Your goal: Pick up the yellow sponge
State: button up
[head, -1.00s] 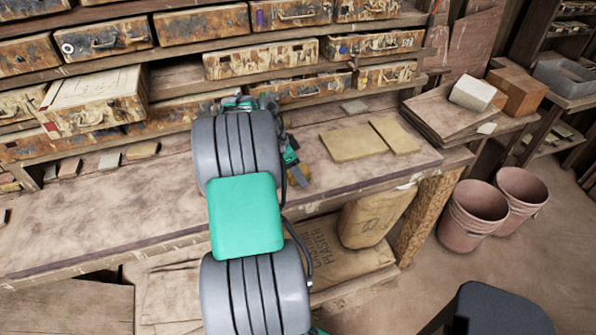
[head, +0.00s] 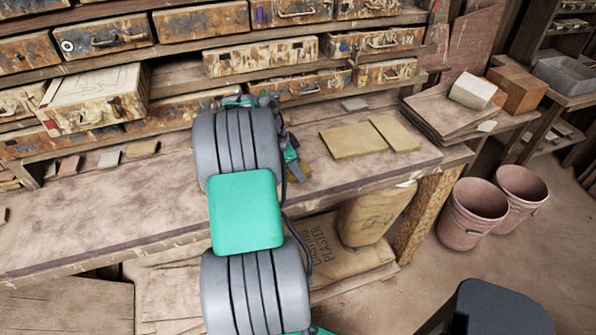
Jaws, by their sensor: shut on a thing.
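My gripper (head: 294,163) shows only in part just right of my arm, over the workbench (head: 110,210). It is shut on a small brownish-yellow piece, which looks like the yellow sponge (head: 304,169). Most of the sponge and of the fingers is hidden by my arm and hand. I cannot tell whether the sponge is clear of the bench top.
Two flat tan tiles (head: 353,141) lie on the bench to the right. Shelves of worn drawers (head: 262,57) rise close behind. Stacked boards with a white block (head: 473,92) are at the right. Two pink buckets (head: 473,214) stand on the floor.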

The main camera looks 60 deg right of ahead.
jog(key=shift+c, duration=0.2)
jog(key=shift+r, duration=0.55)
jog(key=s+a+r+b, duration=0.2)
jog(key=a+r+b, duration=0.1)
jog(key=a+r, duration=0.9)
jog(key=shift+s+a, duration=0.3)
jog(key=shift+a, duration=0.6)
